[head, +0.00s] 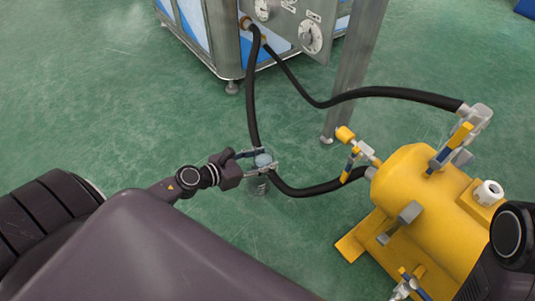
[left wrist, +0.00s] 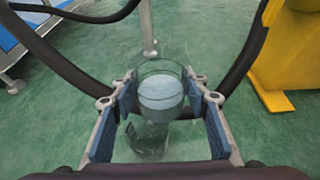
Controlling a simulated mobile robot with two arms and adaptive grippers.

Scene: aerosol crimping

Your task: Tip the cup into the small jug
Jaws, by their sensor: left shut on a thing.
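My left gripper (head: 262,162) is shut on a clear cup that holds pale blue contents (left wrist: 160,91). In the left wrist view the cup sits between the two blue finger pads, its rim at the top. It looks roughly upright; I cannot tell a slight tilt. A clear glass vessel, apparently the small jug (left wrist: 147,143), shows below and slightly left of the cup. In the head view the jug (head: 258,188) is just under the gripper, partly hidden by it. I cannot tell the gap between cup and jug. My right gripper is not in view.
A yellow tank (head: 415,180) with valves stands to the right. Black hoses (head: 330,188) run behind and beside the gripper to a blue and grey machine (head: 200,30) at the back. A grey post (head: 350,80) stands between them. Green floor is clear at left.

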